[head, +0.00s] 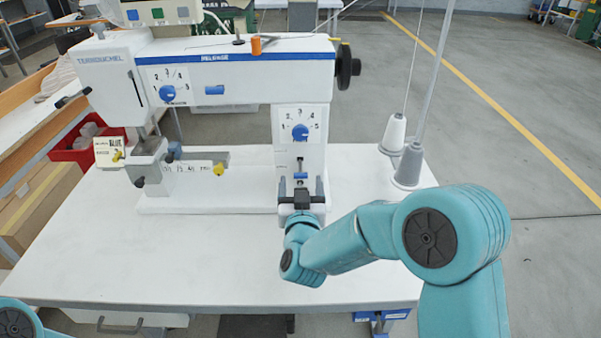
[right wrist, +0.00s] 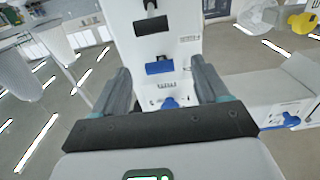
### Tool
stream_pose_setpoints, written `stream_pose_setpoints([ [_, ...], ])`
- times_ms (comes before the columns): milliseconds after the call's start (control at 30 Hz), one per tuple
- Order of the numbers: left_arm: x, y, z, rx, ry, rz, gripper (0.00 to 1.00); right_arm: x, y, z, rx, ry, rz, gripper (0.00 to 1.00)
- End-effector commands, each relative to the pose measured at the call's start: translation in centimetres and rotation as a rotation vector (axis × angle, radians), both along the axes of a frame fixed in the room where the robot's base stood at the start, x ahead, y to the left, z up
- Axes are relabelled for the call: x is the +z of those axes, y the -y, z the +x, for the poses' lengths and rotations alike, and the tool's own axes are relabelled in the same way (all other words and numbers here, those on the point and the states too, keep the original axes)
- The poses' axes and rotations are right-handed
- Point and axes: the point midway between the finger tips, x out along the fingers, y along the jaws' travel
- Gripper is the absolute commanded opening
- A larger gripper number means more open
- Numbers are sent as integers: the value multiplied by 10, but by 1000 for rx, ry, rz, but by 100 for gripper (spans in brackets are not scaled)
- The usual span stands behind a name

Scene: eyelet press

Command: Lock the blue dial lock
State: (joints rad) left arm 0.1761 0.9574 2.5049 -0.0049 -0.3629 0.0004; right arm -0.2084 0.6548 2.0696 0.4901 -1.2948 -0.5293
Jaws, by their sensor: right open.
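A blue dial (head: 300,132) with a numbered scale sits on the front of the machine's right column (head: 287,155). Below it on the same column is a small blue piece (head: 300,176), just beyond my right gripper. I cannot tell for certain which of the blue parts is the lock. My right gripper (head: 300,186) is open, with its two fingers apart in front of the column's lower part. In the right wrist view, the blue piece (right wrist: 159,66) shows between the open fingers (right wrist: 161,72), apart from both. My left gripper is out of view.
A second blue numbered dial (head: 167,93) is on the machine's left head. A yellow knob (head: 218,169) is at the lower left, and thread cones (head: 408,165) stand right of the column. The front left of the white table (head: 150,255) is clear.

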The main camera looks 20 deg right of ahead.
Motion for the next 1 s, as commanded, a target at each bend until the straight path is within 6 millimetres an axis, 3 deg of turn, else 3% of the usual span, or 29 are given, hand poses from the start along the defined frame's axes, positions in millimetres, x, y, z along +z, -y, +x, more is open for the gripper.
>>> stream_pose_setpoints([
  [200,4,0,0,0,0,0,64,0,9,30,-1,1,-1,74],
  [567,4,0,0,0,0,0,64,0,11,37,0,0,-1,74],
  [733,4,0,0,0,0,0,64,0,11,37,0,0,-1,22],
  [1000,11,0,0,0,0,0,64,4,11,36,0,-17,5,22],
])
